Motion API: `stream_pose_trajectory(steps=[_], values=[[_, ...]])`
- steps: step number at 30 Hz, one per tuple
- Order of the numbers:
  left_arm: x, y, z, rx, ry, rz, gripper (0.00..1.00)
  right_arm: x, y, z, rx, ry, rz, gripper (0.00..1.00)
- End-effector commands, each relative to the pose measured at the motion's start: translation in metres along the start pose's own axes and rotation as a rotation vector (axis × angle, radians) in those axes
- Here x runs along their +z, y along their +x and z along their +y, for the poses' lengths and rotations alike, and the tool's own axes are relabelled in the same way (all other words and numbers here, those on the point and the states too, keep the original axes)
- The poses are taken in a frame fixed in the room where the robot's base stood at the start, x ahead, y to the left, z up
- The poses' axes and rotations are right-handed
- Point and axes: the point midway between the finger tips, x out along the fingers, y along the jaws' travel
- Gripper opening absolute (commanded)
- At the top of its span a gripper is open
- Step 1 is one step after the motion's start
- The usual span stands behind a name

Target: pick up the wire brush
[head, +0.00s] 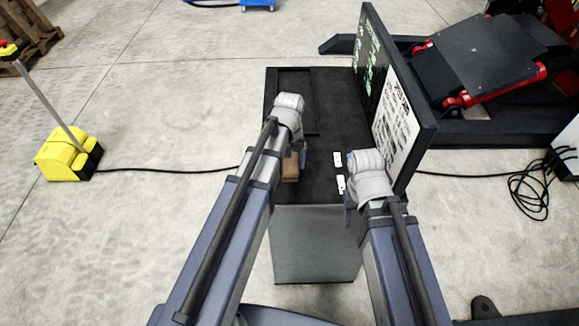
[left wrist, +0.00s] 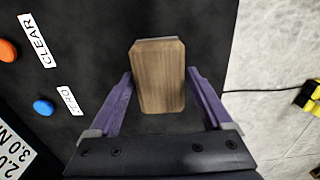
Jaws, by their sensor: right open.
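The wire brush shows as a brown wooden block (left wrist: 158,85) in the left wrist view, lying on the dark console top. No bristles are visible. In the head view, part of the brush (head: 290,170) shows beside my left gripper (head: 303,157), partly covered by my left arm. In the left wrist view, my left gripper (left wrist: 158,73) has its two purple fingers spread, one on each side of the block. The fingers look apart from the wood, and contact is not visible. My right gripper (head: 348,205) is open, near the console's right front edge, mostly hidden by its wrist.
The dark console top (head: 340,120) has an upright panel (head: 395,110) along its right side. An orange button (left wrist: 7,50) and a blue button (left wrist: 43,107) with labels sit near the brush. A yellow pedestal base (head: 65,155) stands left, with a cable on the floor.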

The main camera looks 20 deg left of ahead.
Motion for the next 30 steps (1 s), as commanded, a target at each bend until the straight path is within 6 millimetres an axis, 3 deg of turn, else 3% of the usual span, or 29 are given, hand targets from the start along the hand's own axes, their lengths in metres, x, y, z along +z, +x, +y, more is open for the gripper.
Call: stream_pose_trajectory(steps=[2,20,30], values=[[0.0000,0.0000,-0.0001,0.000,0.000,0.000,0.73,0.0000,0.0000,0.0000,0.000,0.000,0.000,0.50],[0.0000,0.0001,-0.0001,0.000,0.000,0.000,0.06,0.0000,0.0001,0.0000,0.000,0.000,0.000,0.50],[0.0000,-0.0035,0.0000,0.000,0.000,0.000,0.06,0.0002,-0.0034,0.0003,0.000,0.000,0.000,0.50]])
